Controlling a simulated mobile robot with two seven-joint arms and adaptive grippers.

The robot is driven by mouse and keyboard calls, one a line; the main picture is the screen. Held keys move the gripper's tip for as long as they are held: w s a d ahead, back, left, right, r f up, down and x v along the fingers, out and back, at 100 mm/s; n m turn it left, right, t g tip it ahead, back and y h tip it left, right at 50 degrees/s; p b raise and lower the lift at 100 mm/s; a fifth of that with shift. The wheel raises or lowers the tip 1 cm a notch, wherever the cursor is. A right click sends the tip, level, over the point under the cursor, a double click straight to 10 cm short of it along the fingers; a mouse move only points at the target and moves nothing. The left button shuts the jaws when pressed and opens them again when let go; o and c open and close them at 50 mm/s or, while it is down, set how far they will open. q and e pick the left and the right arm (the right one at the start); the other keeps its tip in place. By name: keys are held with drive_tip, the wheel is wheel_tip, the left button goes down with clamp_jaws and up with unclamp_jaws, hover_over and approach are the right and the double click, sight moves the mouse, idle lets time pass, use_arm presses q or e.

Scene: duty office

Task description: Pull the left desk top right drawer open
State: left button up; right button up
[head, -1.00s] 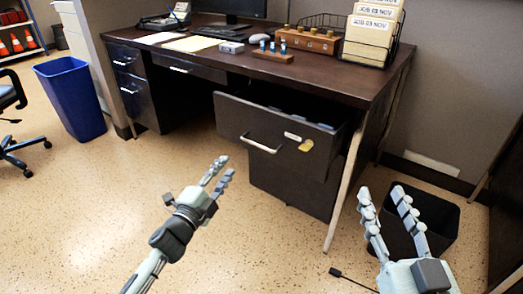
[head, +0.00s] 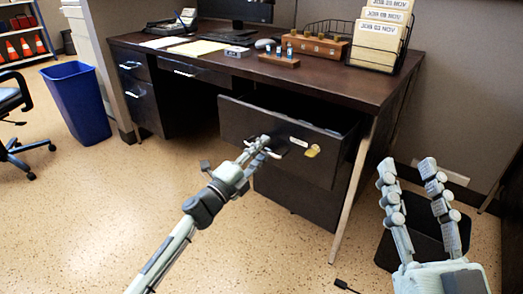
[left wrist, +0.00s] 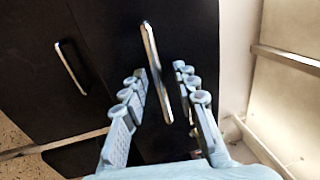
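The desk (head: 300,72) is dark brown with black drawers. Its top right drawer (head: 236,118) stands partly pulled out, its front clear of the cabinet below. A bright bar handle (left wrist: 150,45) is on the drawer front, with a pale label and a brass-coloured lock plate beside it. My left gripper (head: 264,150) is at this handle and hides most of it in the head view. In the left wrist view, the fingers of my left gripper (left wrist: 162,75) are apart, with the handle between them. My right gripper (head: 408,168) is open and empty, right of the desk.
A black bin (head: 400,250) stands under my right gripper. A blue bin (head: 78,100) and part of a chair are at the left. The desk top holds a file rack (head: 375,50), wooden stamp holders and papers.

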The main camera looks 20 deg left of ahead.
use_arm(q)
drive_tip(key=shift+c, duration=0.3)
clamp_jaws()
drive_tip(key=shift+s, duration=0.1)
